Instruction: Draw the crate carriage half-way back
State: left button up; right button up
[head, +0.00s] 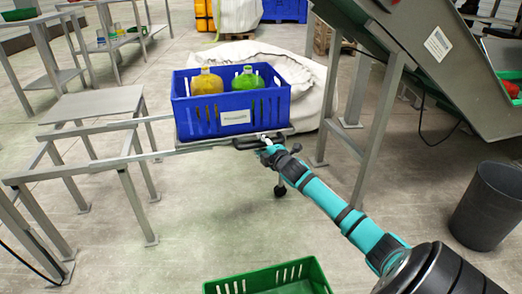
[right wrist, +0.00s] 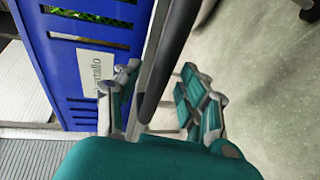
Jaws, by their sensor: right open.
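The crate carriage (head: 190,146) is a grey metal frame at the right part of two long rails. A blue crate (head: 236,118) with a white label stands on it and holds a yellow and a green bottle. A dark handle bar (head: 247,143) is on the carriage's front side. My right gripper (head: 271,149) is at the right end of this handle. In the right wrist view my right gripper (right wrist: 160,102) is open, with the dark bar (right wrist: 160,62) running between its fingers. I cannot tell if either finger touches it. My left gripper is not in view.
The rails (head: 85,168) run left from the carriage to a grey stand. A sloping metal chute (head: 430,60) on legs rises at the right. A green crate (head: 268,279) is in front below, and a dark bin (head: 487,207) stands far right. Floor between them is clear.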

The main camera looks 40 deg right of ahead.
jog(key=shift+w+d, duration=0.2)
jog(key=shift+w, duration=0.3)
jog(key=shift+f, duration=0.1)
grip_shut()
